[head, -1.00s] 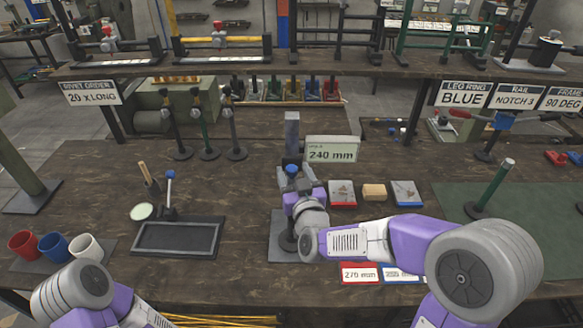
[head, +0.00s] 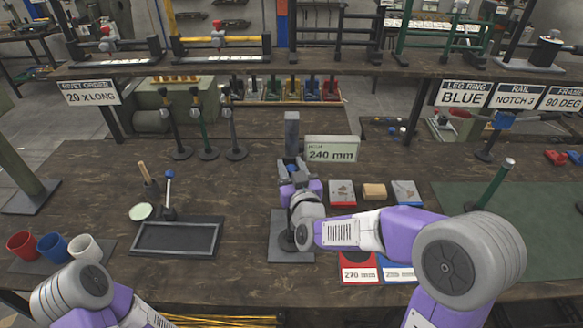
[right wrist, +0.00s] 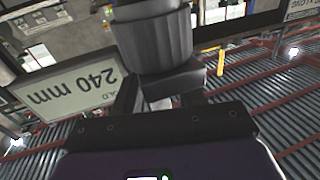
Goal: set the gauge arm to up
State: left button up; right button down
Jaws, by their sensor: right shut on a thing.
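The gauge stands mid-table in the head view, with a grey upright post (head: 291,135) at its far end and a grey base plate (head: 279,252) at its near end. My right gripper (head: 291,173) is just in front of the post, partly hidden by its own wrist. In the right wrist view, my right gripper (right wrist: 160,98) is shut on a dark part with a thick ribbed cylinder (right wrist: 152,45), which I take as the gauge arm. Its angle is hard to tell. My left arm is at the lower left; its gripper is out of view.
A 240 mm sign (head: 332,149) stands close right of the post and also shows in the right wrist view (right wrist: 68,90). Small boxes (head: 342,193) lie to the right. A blue-knobbed lever (head: 169,190) and a dark tray (head: 177,252) stand to the left.

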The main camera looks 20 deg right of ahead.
notch_tip(320, 180, up, 9)
jog(key=p, duration=0.5)
jog(key=shift+r+p, duration=0.1)
jog(key=shift+p, duration=0.2)
jog(key=shift+r, duration=0.4)
jog(key=c, duration=1)
grip_release()
jog(key=shift+o, duration=1.1)
jog(key=shift+f, duration=0.1)
jog(key=s, duration=0.7)
jog(key=shift+s, duration=0.3)
